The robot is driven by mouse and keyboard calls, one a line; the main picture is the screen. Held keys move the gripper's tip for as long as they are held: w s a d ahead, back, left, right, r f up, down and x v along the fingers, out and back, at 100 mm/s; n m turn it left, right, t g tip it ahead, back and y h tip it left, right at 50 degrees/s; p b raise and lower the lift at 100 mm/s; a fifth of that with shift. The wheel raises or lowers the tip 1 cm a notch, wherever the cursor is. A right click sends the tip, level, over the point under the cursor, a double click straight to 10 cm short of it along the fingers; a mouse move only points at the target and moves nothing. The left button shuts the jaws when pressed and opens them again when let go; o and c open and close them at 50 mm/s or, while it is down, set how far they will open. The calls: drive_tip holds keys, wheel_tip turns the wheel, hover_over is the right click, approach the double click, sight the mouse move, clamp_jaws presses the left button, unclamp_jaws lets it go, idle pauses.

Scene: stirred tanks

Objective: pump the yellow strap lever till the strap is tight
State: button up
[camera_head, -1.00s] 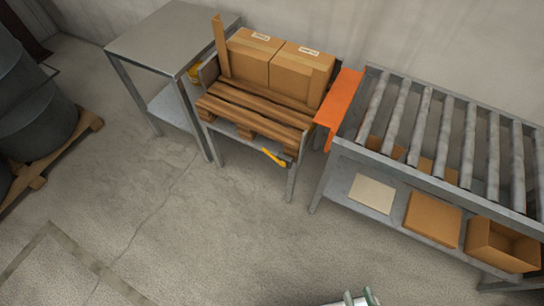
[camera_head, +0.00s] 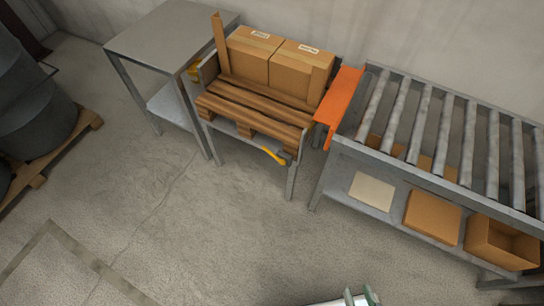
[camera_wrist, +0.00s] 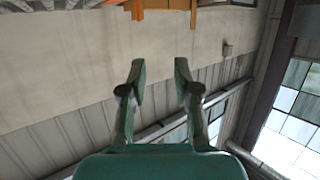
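The yellow strap lever (camera_head: 272,156) is small and sits at the front edge of the wooden pallet (camera_head: 253,107), beside a grey fitting. Two cardboard boxes (camera_head: 252,55) stand on the pallet. I cannot make out the strap itself or how tight it is. My gripper (camera_wrist: 160,75) shows in the wrist view with its two fingers apart and nothing between them. It is away from the lever, which I cannot make out in the wrist view. A pale green part of my arm shows at the bottom edge of the head view.
An orange panel (camera_head: 339,100) stands right of the pallet, against a roller conveyor (camera_head: 430,122) with cardboard on its lower shelf. A grey metal table (camera_head: 172,40) stands left. Dark drums (camera_head: 35,110) stand on a pallet at far left. The floor in front is clear.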

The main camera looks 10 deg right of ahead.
clamp_jaws()
idle(1.2)
